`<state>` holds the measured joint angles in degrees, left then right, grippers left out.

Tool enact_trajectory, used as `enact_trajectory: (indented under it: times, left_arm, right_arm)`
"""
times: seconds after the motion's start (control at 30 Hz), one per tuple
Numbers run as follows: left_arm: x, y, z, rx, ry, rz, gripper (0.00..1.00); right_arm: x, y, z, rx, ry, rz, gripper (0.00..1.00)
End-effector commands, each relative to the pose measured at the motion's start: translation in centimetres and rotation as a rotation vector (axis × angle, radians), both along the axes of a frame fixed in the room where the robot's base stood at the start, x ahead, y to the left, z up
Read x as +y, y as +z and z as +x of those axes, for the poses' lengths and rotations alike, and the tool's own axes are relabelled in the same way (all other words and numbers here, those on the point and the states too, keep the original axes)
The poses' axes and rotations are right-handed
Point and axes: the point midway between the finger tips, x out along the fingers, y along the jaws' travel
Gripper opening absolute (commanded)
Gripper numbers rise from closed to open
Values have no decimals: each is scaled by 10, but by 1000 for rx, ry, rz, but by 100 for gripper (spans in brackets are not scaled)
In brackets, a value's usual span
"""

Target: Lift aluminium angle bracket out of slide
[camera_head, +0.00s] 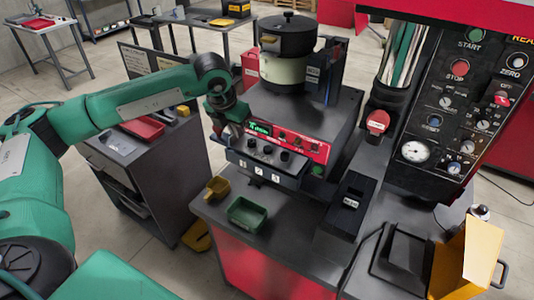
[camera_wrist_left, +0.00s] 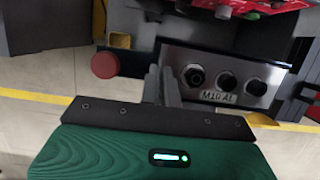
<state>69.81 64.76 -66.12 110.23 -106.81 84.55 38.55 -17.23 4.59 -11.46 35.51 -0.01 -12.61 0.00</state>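My left gripper (camera_head: 228,132) is at the left front corner of the bowl feeder's control box (camera_head: 265,158), under the bent green arm. In the left wrist view its two grey fingers (camera_wrist_left: 162,85) stand close together in front of the panel of black knobs (camera_wrist_left: 227,82). I see nothing clearly held between them. I cannot make out the aluminium angle bracket or the slide in either view. The bowl feeder (camera_head: 284,55), a black-topped cream bowl, stands on the box. My right gripper is not in view.
A green bin (camera_head: 247,214) and a small yellow bin (camera_head: 217,189) sit at the bench's front left. A red button (camera_wrist_left: 105,65) sticks out left of the fingers. A tall control panel (camera_head: 455,110) and a yellow part (camera_head: 466,262) stand on the right.

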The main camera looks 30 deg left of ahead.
Motion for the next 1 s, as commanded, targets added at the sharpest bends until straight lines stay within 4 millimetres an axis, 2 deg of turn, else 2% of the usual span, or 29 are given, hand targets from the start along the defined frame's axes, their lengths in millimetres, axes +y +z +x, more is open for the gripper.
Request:
enact_trajectory:
  times: [0.63, 1.0]
  left_arm:
    - [0, 28, 0, -2, 0, 0, 0]
    - [0, 30, 0, -2, 0, 0, 0]
  right_arm:
    - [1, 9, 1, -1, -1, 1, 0]
    - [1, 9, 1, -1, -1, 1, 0]
